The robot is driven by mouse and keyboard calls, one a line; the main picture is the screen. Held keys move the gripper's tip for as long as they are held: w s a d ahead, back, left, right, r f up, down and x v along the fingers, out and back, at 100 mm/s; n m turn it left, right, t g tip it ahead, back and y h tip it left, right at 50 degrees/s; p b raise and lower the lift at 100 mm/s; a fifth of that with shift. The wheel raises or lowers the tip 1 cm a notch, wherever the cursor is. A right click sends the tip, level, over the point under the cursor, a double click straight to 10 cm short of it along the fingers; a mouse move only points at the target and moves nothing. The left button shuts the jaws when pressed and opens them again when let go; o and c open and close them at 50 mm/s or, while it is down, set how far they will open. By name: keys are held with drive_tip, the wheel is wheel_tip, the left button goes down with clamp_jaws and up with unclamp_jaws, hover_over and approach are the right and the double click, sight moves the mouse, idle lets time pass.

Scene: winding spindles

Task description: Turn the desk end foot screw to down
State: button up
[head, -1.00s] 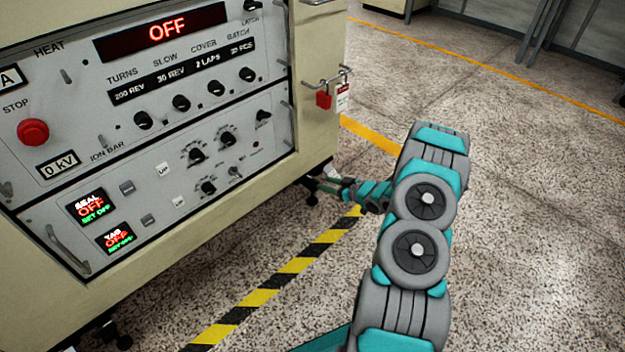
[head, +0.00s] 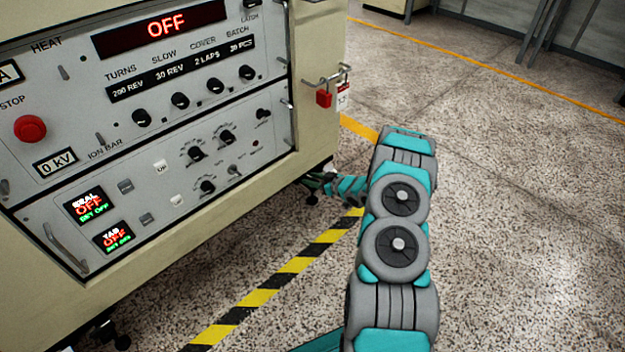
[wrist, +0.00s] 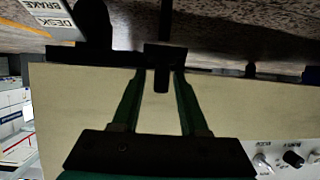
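My gripper (head: 322,184) is low at the cabinet's bottom right corner in the head view, small and partly merged with the dark underside. In the wrist view its two green fingers (wrist: 160,78) stand apart. A dark block with a short stem (wrist: 162,78) shows between and just beyond the fingertips; it may be the foot screw, and I cannot tell if the fingers touch it. A black foot (head: 311,199) shows under the cabinet corner in the head view. An inverted white label reading "DESK BRAKE" (wrist: 52,14) is at the wrist view's top left.
The cream cabinet (head: 318,115) with its control panel fills the left. A red padlock (head: 323,98) hangs on its side. Another foot (head: 122,342) is at bottom left. Yellow-black floor tape (head: 262,297) runs along the front. The speckled floor to the right is clear.

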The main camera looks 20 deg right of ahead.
clamp_jaws()
drive_tip(key=shift+m+h, duration=0.4)
drive_tip(key=shift+h, duration=0.1)
drive_tip(key=m+h, duration=0.2)
drive_tip(key=h, duration=0.1)
drive_tip(key=shift+a+m+t+b, duration=0.25)
drive_tip(key=shift+m+t+b, duration=0.1)
drive_tip(key=shift+m+t, duration=0.05)
drive_tip(key=m+h+p, duration=0.1)
drive_tip(key=m+h, duration=0.4)
drive_tip(key=h, duration=0.1)
drive_tip(key=shift+g, duration=0.4)
drive_tip(key=m+g+h, duration=0.2)
drive_tip(key=m+h, duration=0.2)
drive_tip(key=shift+w, duration=0.15)
drive_tip(key=shift+d+m+g+h+b, duration=0.2)
drive_tip(key=shift+m+g+h+b, duration=0.8)
drive_tip(key=shift+m+g+h, duration=0.85)
drive_tip(key=shift+m+g, duration=0.35)
drive_tip(key=shift+m, duration=0.1)
